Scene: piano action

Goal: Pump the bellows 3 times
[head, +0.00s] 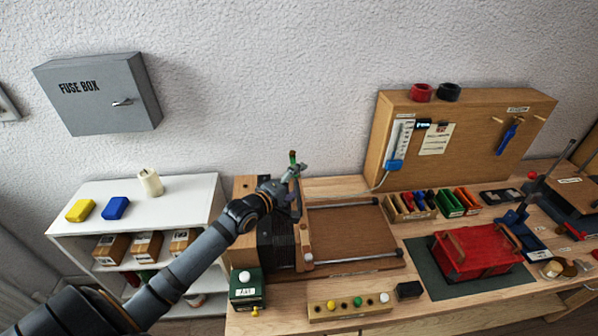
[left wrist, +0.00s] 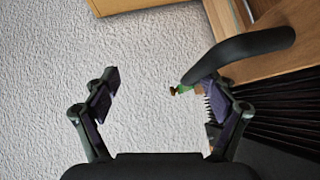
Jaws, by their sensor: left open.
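The bellows (head: 275,240) lies on the bench, with black pleats beside an upright wooden board (head: 300,240) and two metal rails to the right. Its black pleats (left wrist: 280,125) also show at the right of the left wrist view. My left gripper (head: 296,174) is open above the back end of that board. In the left wrist view, my open left gripper (left wrist: 152,80) has plain wall between its fingers. A dark rounded bar (left wrist: 250,52) crosses by the right finger; I cannot tell whether they touch. A small green piece (left wrist: 186,88) shows beside that finger.
A red box (head: 475,252) on a dark mat, small coloured bins (head: 448,203) and a row of coloured knobs (head: 348,304) occupy the bench. A green box (head: 246,288) stands at the front left. A white shelf (head: 190,195) is left of the bench.

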